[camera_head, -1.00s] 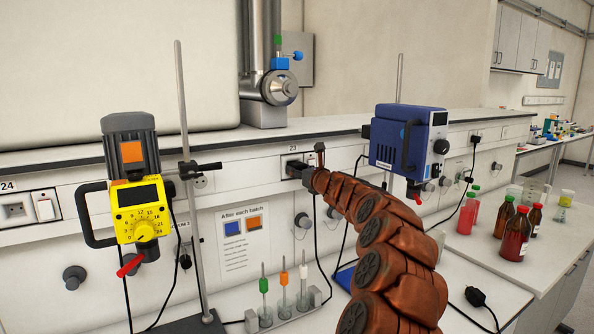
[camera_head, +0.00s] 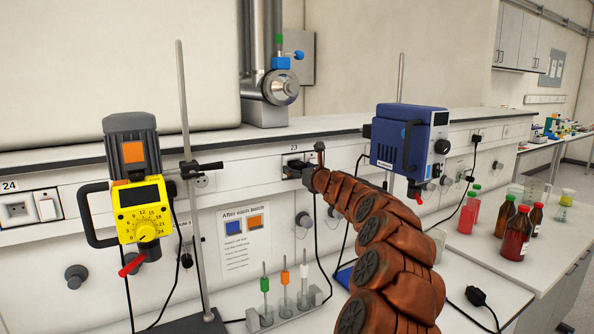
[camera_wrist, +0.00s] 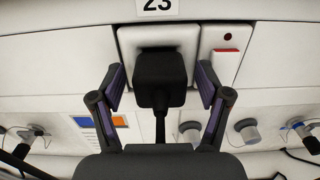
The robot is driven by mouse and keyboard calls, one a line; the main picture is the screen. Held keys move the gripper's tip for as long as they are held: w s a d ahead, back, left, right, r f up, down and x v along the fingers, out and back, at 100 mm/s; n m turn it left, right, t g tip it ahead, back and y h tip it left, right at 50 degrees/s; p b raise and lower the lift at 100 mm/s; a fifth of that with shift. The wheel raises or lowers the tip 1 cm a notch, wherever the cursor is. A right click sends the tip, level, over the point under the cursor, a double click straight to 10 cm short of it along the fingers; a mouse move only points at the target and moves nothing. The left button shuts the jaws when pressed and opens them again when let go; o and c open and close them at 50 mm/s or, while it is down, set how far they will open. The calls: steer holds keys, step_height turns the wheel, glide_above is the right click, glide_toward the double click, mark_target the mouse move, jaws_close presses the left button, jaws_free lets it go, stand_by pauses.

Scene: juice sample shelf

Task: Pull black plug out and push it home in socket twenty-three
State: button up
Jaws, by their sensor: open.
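A black plug (camera_wrist: 160,80) with its cable hanging down is at the white socket plate (camera_wrist: 127,46) under the label 23 (camera_wrist: 157,5) in the wrist view. It covers most of the plate, and how deep it sits cannot be told. My gripper (camera_wrist: 159,88) is open, one finger on each side of the plug, with gaps showing between fingers and plug. In the head view my gripper (camera_head: 307,173) is at the socket below the 23 label (camera_head: 294,149), where my arm partly hides the plug.
A switch with a red mark (camera_wrist: 227,52) is right of the plate. A yellow stirrer (camera_head: 140,212) and metal stand (camera_head: 187,150) are left, a blue stirrer (camera_head: 408,140) right. A loose black plug (camera_head: 475,296) lies on the bench. Tubes (camera_head: 284,290) stand below.

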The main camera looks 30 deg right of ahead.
steer(key=shift+s, duration=0.1)
steer(key=s, duration=1.1)
steer(key=shift+s+a, duration=0.4)
